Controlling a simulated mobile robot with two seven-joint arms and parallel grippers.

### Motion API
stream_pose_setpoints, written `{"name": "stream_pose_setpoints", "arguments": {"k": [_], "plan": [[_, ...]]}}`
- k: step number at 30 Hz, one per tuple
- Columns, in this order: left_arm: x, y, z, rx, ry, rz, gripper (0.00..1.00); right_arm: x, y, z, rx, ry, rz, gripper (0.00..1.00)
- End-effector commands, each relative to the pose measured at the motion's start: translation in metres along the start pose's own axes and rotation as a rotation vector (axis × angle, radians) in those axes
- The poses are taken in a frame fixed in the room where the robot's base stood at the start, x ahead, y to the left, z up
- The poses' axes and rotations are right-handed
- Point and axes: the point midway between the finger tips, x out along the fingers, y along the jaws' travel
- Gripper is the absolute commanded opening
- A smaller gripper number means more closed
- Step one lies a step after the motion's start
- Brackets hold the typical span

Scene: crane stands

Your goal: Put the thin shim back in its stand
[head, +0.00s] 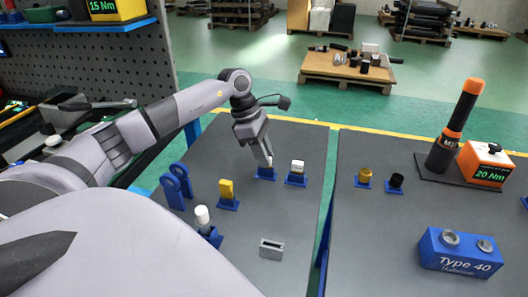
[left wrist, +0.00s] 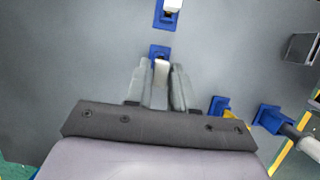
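My left gripper (head: 264,154) points down just above a small blue stand (head: 266,174) in the middle of the near left table. In the left wrist view its two fingers (left wrist: 161,76) sit close on either side of a small pale piece, which looks like the thin shim (left wrist: 162,73). The gripper appears shut on it. The blue stand also shows in the left wrist view (left wrist: 158,49), right beyond the fingertips. The shim's lower end overlaps the stand in view; I cannot tell whether it is inside the slot. My right gripper is not in view.
Close right is another blue stand with a white-topped piece (head: 297,170). A yellow piece (head: 226,189), blue rings (head: 176,185), a white-tipped piece (head: 202,215) and a grey slotted block (head: 271,249) stand nearby. A gap separates the right table, with a blue Type 40 block (head: 458,262).

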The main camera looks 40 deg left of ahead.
Motion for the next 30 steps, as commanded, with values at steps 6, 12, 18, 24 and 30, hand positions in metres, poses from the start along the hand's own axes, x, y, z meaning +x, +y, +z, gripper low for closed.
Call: {"name": "stream_pose_setpoints", "arguments": {"k": [6, 12, 18, 24, 30], "plan": [[-0.001, 0.000, 0.000, 0.000, 0.000, 0.001, 0.46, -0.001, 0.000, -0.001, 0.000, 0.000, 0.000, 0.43], [-0.001, 0.000, 0.000, 0.000, 0.000, 0.001, 0.46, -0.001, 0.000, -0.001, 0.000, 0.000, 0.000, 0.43], [-0.006, 0.000, 0.001, 0.000, 0.000, 0.001, 0.46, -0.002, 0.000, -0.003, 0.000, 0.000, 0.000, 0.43], [-0.022, 0.001, 0.001, 0.000, 0.000, 0.003, 0.46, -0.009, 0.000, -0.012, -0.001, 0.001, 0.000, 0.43], [-0.038, 0.000, 0.001, 0.000, -0.001, 0.002, 0.46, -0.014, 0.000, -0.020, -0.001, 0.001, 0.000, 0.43]]}}
